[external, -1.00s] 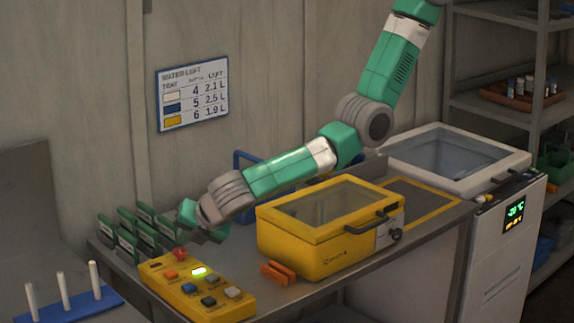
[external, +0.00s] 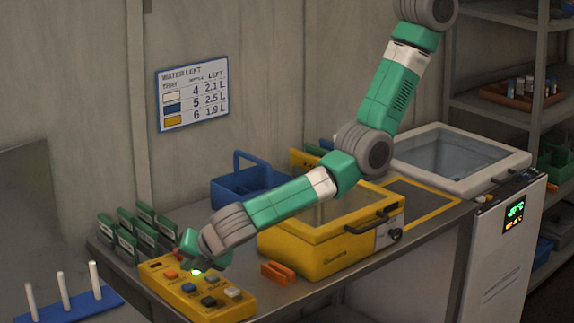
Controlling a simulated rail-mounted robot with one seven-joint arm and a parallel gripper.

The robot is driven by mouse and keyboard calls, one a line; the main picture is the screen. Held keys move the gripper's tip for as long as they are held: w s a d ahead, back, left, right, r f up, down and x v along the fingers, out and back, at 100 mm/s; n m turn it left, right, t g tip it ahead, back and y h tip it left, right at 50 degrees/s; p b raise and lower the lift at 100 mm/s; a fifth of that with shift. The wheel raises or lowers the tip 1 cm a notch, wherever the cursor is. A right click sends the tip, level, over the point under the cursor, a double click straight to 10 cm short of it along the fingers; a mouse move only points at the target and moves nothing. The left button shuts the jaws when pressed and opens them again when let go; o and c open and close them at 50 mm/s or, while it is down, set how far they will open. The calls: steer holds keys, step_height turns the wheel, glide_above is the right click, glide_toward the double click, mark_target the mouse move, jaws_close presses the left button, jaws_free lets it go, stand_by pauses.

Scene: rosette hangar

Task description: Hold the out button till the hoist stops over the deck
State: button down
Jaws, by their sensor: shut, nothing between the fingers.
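The yellow control box (external: 205,301) lies on the near left end of the bench. It has several coloured buttons: orange (external: 171,274), blue (external: 189,288), black (external: 208,301), grey (external: 212,277) and white (external: 233,292). Their labels are too small to read, so I cannot tell which is the out button. My gripper (external: 198,266) is shut and empty, low over the back of the box, partly covering its green light. The fingertips are hard to make out, and I cannot tell whether they touch a button. I cannot pick out a hoist or deck.
Dark green upright pieces (external: 126,238) stand just left of my gripper. An orange piece (external: 278,272) and a yellow lidded case (external: 325,245) lie to the right. A blue carrier (external: 232,186) stands behind my arm. A white-lidded unit (external: 458,160) is at the far right.

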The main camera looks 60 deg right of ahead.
mark_target(192, 287)
steer(key=shift+f+b, duration=0.45)
steer(key=shift+f, duration=0.7)
stand_by(1.0)
steer(key=shift+f+b, duration=0.3)
steer(key=shift+f, duration=0.1)
